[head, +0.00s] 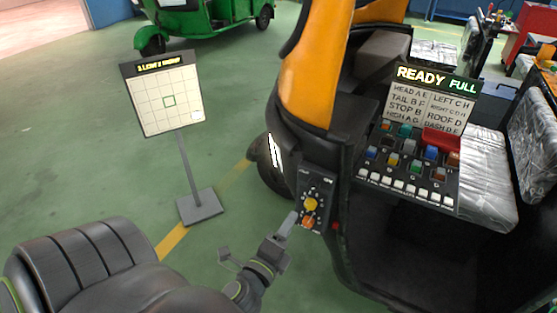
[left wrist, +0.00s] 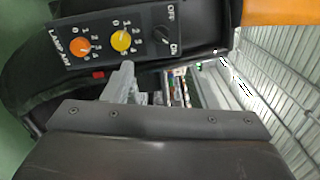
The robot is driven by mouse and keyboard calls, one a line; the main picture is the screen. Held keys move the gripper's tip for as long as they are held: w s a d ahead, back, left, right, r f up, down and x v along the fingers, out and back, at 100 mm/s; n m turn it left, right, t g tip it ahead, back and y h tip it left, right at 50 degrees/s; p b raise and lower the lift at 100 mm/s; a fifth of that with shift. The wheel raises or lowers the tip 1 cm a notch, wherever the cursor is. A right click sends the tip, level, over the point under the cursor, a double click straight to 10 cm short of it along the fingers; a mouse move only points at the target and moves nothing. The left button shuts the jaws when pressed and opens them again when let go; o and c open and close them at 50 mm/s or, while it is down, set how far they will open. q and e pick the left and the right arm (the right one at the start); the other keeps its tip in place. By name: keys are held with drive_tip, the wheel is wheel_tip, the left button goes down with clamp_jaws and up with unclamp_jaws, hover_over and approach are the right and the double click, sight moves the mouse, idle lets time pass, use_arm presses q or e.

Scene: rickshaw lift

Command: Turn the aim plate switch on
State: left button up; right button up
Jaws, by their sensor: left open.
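The control panel (head: 314,205) sits on the rickshaw's front edge in the head view. In the left wrist view the panel (left wrist: 109,38) reads LAMP AIM and carries an orange knob (left wrist: 80,47), a yellow knob (left wrist: 121,40) and a black switch (left wrist: 161,35) marked OFF and ON. I cannot tell for sure which mark the switch points at. My right gripper is not in view.
The rickshaw (head: 312,70) has an orange body. A button console (head: 408,165) with a lit READY FULL sign (head: 437,80) stands right of the panel. The aim plate's base (head: 200,206) is on the green floor. A green vehicle (head: 190,20) stands behind; floor between is clear.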

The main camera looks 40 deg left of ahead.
use_arm(q)
drive_tip(key=shift+b+v, duration=0.3)
drive_tip(key=shift+v, duration=1.6)
drive_tip(key=shift+f, duration=0.1)
drive_tip(key=s+f+n+g+h, duration=0.1)
drive_tip(key=s+f+n+g, duration=0.15)
drive_tip(key=f, duration=0.85)
drive_tip(key=s+f+n+g, duration=0.2)
drive_tip(key=f+n+g, duration=0.15)
drive_tip(key=f, duration=0.65)
drive_tip(key=s+f+n+g+h, duration=0.1)
drive_tip(key=s+f+n+g, duration=0.15)
drive_tip(key=f, duration=0.85)
drive_tip(key=s+a+f+n+g+h, duration=0.1)
drive_tip(key=s+f+n+g, duration=0.7)
drive_tip(key=s+f, duration=0.9)
drive_tip(key=s+a+n, duration=0.1)
drive_tip(key=s+n, duration=0.1)
drive_tip(key=s, duration=0.1)
drive_tip(key=shift+s, duration=0.4)
